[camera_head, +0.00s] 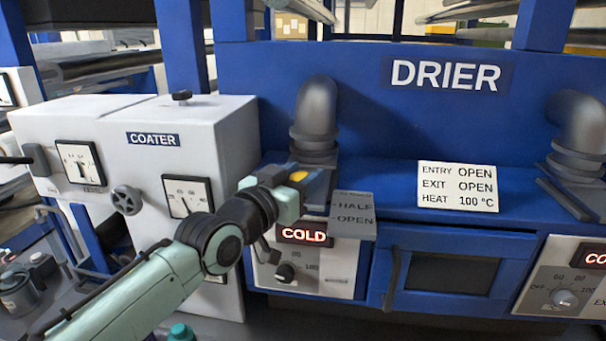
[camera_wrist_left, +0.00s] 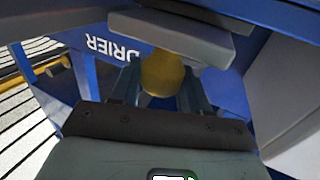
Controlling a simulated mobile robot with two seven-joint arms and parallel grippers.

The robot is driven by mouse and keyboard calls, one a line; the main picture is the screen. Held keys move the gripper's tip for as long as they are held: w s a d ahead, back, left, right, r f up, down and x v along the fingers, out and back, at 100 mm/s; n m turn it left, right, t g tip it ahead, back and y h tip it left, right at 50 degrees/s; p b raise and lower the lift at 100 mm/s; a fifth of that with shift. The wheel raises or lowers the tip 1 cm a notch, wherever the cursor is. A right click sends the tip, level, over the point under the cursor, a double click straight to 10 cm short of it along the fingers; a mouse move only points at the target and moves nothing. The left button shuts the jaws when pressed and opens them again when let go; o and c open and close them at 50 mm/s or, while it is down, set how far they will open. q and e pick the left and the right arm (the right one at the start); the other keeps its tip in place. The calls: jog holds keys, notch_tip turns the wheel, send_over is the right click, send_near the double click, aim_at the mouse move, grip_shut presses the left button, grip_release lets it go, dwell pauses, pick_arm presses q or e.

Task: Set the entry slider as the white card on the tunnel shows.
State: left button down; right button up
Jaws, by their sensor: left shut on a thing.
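The white card (camera_head: 457,186) on the blue drier tunnel reads ENTRY OPEN, EXIT OPEN, HEAT 100 °C. A grey scale plate (camera_head: 352,226) at the tunnel's left end shows the marks HALF and OPEN; its upper part is hard to read. My left gripper (camera_head: 308,181) is beside this plate's upper left, shut on the yellow slider knob (camera_head: 298,176). In the left wrist view the round yellow knob (camera_wrist_left: 162,75) sits between the two fingers. The knob appears above the HALF mark, but the gripper hides the slider's exact position. My right gripper is not in view.
A grey pipe (camera_head: 315,115) rises just behind the gripper. The white coater cabinet (camera_head: 230,130) stands to the left. The tunnel has a windowed door (camera_head: 450,274).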

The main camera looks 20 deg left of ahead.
pick_arm(q)
jog(key=s, duration=0.2)
jog(key=s+d+b, duration=0.1)
jog(key=s, duration=0.1)
jog(key=shift+s+d+f, duration=0.1)
jog(key=shift+s+f, duration=0.05)
jog(key=shift+s, duration=0.25)
jog(key=c, duration=0.7)
grip_release()
jog(key=shift+s+d, duration=0.1)
jog(key=shift+o, duration=0.2)
jog(key=shift+s, duration=0.1)
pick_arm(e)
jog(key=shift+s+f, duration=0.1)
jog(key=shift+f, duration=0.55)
pick_arm(q)
jog(key=s+a+b, duration=0.2)
jog(key=s, duration=1.1)
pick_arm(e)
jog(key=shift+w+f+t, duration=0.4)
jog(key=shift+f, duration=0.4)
pick_arm(q)
jog(key=shift+s, duration=0.1)
